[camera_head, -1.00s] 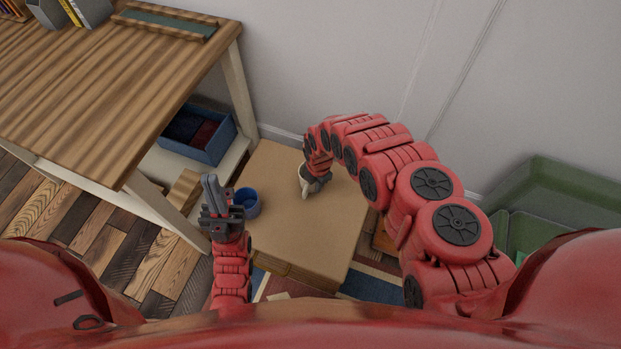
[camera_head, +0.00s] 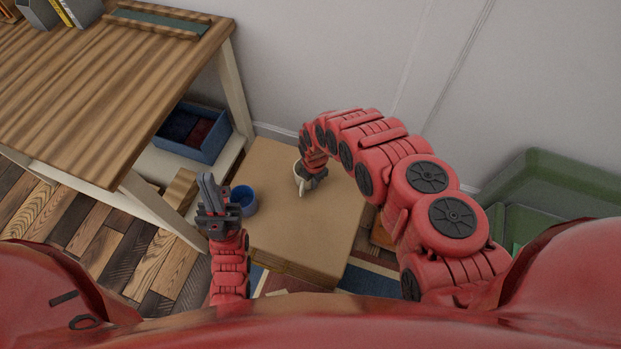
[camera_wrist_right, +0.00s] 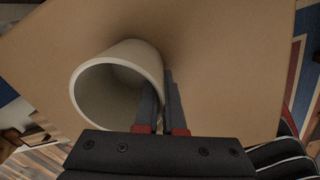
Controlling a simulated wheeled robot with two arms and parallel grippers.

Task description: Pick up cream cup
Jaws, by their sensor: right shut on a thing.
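The cream cup (camera_head: 299,181) is over the top of the brown box (camera_head: 285,240), partly hidden by my right gripper (camera_head: 309,185) in the head view. In the right wrist view the cup (camera_wrist_right: 118,82) shows its round opening toward the lower left. My right gripper (camera_wrist_right: 161,100) is shut on the cup's side wall near the rim. I cannot tell whether the cup touches the box top. My left gripper (camera_head: 210,192) is empty, left of the blue cup, and its finger gap is hard to make out.
A blue cup (camera_head: 243,198) stands at the box's left edge. A wooden workbench (camera_head: 90,80) with a blue bin (camera_head: 192,133) on its lower shelf is at the left. A green container (camera_head: 570,185) is at the right, by the grey wall. The box top between the cups is clear.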

